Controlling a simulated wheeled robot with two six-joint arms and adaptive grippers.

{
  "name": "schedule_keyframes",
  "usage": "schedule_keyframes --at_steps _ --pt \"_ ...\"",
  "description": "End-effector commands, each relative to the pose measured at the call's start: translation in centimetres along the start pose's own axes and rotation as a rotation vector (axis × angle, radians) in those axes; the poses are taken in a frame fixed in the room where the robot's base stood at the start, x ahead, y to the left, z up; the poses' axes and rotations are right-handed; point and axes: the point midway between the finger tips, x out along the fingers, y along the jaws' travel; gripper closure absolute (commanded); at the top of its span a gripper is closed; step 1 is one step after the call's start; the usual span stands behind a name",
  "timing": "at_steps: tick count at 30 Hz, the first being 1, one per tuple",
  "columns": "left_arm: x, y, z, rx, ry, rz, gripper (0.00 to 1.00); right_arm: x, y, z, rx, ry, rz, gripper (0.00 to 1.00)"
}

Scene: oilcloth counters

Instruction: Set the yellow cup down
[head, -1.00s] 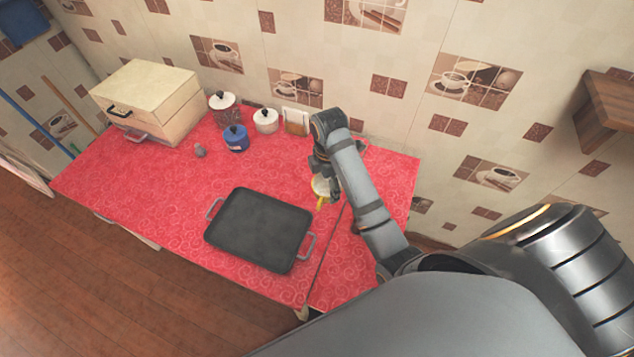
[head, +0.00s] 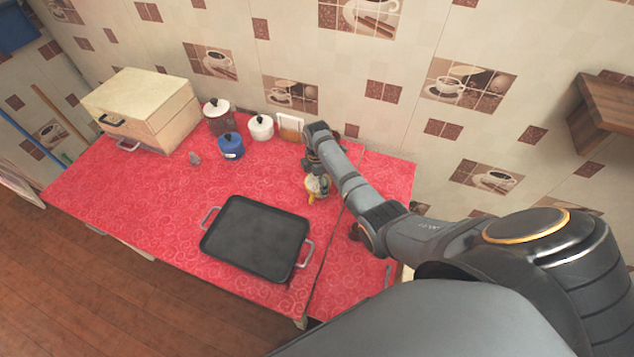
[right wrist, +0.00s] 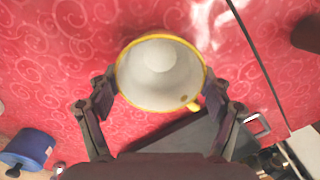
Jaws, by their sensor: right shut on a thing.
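The yellow cup (head: 312,196) is at my right gripper, over the red counter near the seam between the two counters in the head view. In the right wrist view the cup (right wrist: 160,75) shows its white inside, yellow rim and part of a yellow handle. My right gripper (head: 317,180) is shut on the cup, with one finger on each side of it in the right wrist view (right wrist: 162,95). I cannot tell whether the cup's base touches the cloth. My left gripper is not in view.
A black tray (head: 254,240) with grey handles lies left of and nearer than the cup. A blue pot (head: 231,146), a white pot (head: 261,128) and a dark red pot (head: 218,118) stand at the back. A wooden box (head: 145,108) is at far left. Red cloth (head: 150,185) is bare left of the tray.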

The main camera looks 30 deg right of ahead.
Motion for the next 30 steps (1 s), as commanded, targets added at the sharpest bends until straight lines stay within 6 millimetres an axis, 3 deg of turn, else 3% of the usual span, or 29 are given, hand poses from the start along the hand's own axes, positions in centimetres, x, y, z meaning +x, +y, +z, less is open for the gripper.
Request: schedule_keyframes --at_steps 10,11,15,25,30 --pt "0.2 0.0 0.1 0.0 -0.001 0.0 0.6 0.4 0.0 0.0 -0.001 0.0 0.0 0.58" --pt "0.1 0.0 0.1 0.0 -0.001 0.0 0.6 0.4 0.0 0.0 -0.001 0.0 0.0 0.18" --pt "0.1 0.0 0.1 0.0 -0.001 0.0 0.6 0.3 0.0 0.0 -0.001 0.0 0.0 0.0" --pt "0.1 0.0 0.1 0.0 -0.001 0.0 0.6 0.3 0.0 0.0 -0.001 0.0 0.0 0.0" --pt "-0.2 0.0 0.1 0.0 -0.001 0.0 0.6 -1.5 0.1 0.0 -0.001 0.0 0.004 0.0"
